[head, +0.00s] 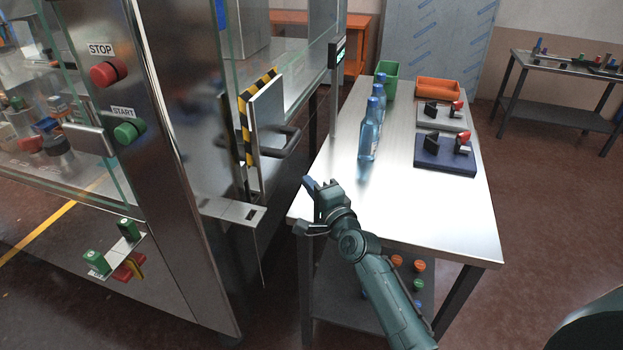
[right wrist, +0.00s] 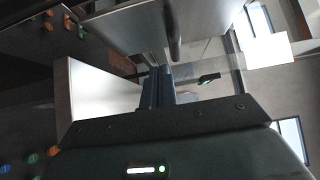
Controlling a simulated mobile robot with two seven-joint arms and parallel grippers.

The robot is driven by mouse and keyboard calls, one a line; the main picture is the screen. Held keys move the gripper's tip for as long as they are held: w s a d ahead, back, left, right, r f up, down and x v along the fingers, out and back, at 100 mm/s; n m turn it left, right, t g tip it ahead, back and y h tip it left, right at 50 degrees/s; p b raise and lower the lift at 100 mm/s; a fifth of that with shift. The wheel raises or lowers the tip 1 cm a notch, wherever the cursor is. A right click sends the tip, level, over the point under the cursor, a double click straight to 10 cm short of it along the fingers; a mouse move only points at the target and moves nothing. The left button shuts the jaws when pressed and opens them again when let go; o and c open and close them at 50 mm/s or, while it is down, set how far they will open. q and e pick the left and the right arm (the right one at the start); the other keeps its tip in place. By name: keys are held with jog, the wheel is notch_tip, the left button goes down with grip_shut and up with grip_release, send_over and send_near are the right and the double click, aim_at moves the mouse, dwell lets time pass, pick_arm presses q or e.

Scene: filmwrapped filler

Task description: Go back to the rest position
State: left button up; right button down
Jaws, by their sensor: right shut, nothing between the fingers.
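My right gripper (head: 314,187) is shut and empty. It is in the air by the near left corner of the steel table (head: 420,215), right of the machine's open hatch door (head: 268,125). In the right wrist view the closed fingers (right wrist: 157,88) point away from the camera, with nothing between them. My left gripper is not in the head view.
The machine has a red STOP button (head: 108,73) and a green START button (head: 128,131). A metal ledge (head: 232,211) juts out close to my gripper. Blue bottles (head: 369,130), a green bin (head: 388,72), an orange tray (head: 437,90) and fixtures (head: 446,155) stand on the table.

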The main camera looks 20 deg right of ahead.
jog(key=s+f+n+g, duration=0.2)
jog(key=s+f+n, duration=0.4)
jog(key=s, duration=0.4)
jog(key=s+a+f+n+g, duration=0.1)
jog(key=s+f+n+g, duration=0.2)
jog(key=s+f+n, duration=0.3)
jog(key=s+f+n+g, duration=0.2)
jog(key=s+f+n, duration=0.4)
jog(key=s, duration=0.9)
jog(key=shift+s+a+f+n+g+h, duration=0.3)
jog(key=shift+a+f+g, duration=0.1)
jog(key=shift+f, duration=0.5)
